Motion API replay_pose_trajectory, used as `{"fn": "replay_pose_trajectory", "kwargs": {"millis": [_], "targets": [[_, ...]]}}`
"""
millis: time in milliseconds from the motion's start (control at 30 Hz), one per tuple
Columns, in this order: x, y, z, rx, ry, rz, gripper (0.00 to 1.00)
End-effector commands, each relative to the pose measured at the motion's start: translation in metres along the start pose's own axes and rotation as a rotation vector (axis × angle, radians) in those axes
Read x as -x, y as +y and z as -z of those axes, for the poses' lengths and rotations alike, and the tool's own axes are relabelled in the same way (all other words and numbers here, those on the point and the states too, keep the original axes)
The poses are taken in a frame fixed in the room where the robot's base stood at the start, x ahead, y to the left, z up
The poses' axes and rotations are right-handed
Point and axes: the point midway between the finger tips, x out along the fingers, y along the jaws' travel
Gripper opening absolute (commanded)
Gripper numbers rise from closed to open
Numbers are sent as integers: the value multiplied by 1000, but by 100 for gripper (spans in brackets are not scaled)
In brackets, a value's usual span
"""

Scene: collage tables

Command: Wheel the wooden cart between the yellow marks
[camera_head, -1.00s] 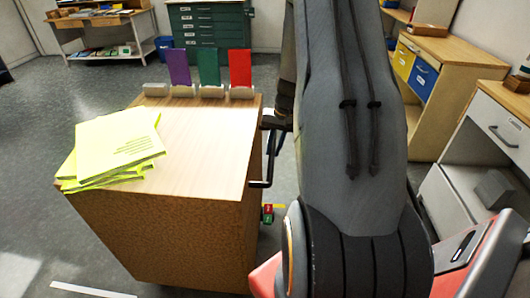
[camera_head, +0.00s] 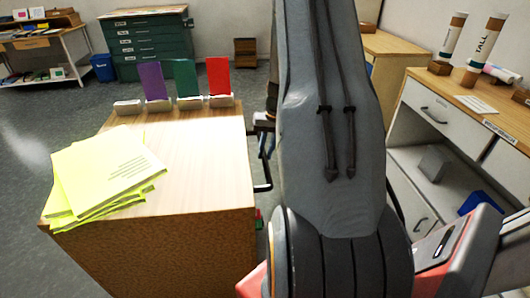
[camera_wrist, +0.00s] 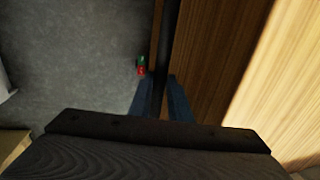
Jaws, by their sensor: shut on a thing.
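The wooden cart (camera_head: 190,140) stands close in front at the left of the head view, with a pale wood top and speckled brown front. A dark bar handle (camera_head: 263,187) is on its right side. In the wrist view my gripper (camera_wrist: 163,100) has its two blue fingers on either side of the dark handle bar (camera_wrist: 167,45), shut on it, beside the cart's wooden side (camera_wrist: 215,60). My arm hides much of the area right of the cart. No yellow floor mark can be made out now.
Yellow booklets (camera_head: 105,172) and purple, green and red cards (camera_head: 217,76) in holders ride on the cart. A small red and green object (camera_wrist: 141,66) lies on the floor near the handle. A drawer counter (camera_head: 435,110) stands close at right; a green cabinet (camera_head: 150,42) is behind. Floor at left is open.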

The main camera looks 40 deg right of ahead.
Motion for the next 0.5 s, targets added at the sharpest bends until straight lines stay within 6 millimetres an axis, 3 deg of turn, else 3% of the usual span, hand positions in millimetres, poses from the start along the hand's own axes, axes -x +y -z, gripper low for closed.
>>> {"fn": "replay_pose_trajectory", "kwargs": {"millis": [467,500], "targets": [[2,0,3,6,5,-1,0],[2,0,3,6,5,-1,24]]}}
